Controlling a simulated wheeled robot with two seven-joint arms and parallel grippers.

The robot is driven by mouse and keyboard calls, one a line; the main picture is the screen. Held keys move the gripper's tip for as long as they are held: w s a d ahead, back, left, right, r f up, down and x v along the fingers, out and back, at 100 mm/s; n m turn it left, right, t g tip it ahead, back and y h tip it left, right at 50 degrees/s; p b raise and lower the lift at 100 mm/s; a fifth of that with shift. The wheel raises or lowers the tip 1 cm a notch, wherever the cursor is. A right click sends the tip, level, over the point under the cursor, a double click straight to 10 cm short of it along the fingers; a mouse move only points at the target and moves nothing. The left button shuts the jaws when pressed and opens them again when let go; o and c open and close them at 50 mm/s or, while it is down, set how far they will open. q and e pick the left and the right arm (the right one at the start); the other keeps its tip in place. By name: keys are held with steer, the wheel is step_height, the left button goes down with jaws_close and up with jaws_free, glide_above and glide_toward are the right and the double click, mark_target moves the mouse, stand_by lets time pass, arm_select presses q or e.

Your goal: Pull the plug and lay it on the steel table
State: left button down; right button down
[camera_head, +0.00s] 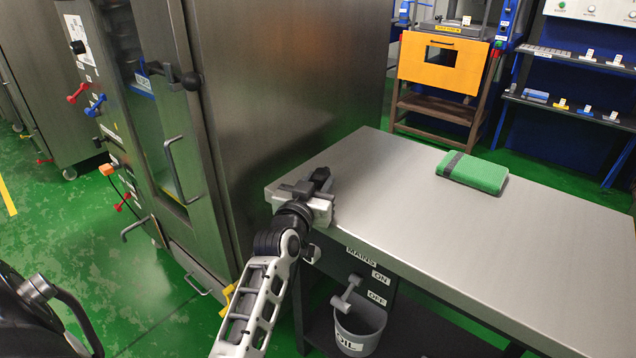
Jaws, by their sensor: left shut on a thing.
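My left gripper (312,188) is over the near left corner of the steel table (400,195). It is shut on a small dark piece (321,175), which looks like the plug. The jaws hide much of it, so its full shape does not show. I cannot tell whether it touches the tabletop or is held just above it. My right gripper is not in view.
A green and grey folded cloth or pad (473,171) lies far on the table; the tabletop between is clear. A tall steel cabinet (290,80) stands close left of my gripper. Below the table edge are a mains lever (346,294) and an oil bucket (360,328).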

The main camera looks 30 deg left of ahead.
arm_select(q)
steer(key=shift+f+b, duration=0.35)
steer(key=shift+f, duration=0.25)
stand_by(0.3)
